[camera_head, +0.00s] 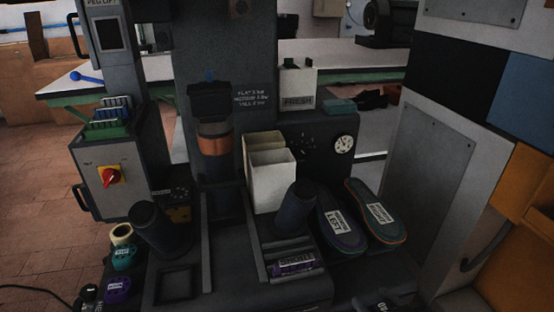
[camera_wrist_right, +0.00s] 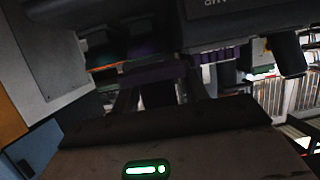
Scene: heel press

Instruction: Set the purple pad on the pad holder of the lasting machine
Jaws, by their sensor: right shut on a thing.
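My right gripper (camera_head: 384,300) shows only in part at the bottom edge of the head view, right of the machine's front. In the right wrist view its two fingers (camera_wrist_right: 155,88) are shut on a dark purple bar-like piece, which I take to be the purple pad (camera_wrist_right: 152,74). The lasting machine (camera_head: 225,130) stands in the middle of the head view with a dark upright column. A labelled purple piece (camera_head: 292,263) lies in a slot at its front. I cannot tell for sure which part is the pad holder. My left gripper is not in view.
Another dark cylinder (camera_head: 160,228) stands left. Teal and purple rolls (camera_head: 118,289) lie at the lower left. A grey cabinet (camera_head: 430,165) bounds the right.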

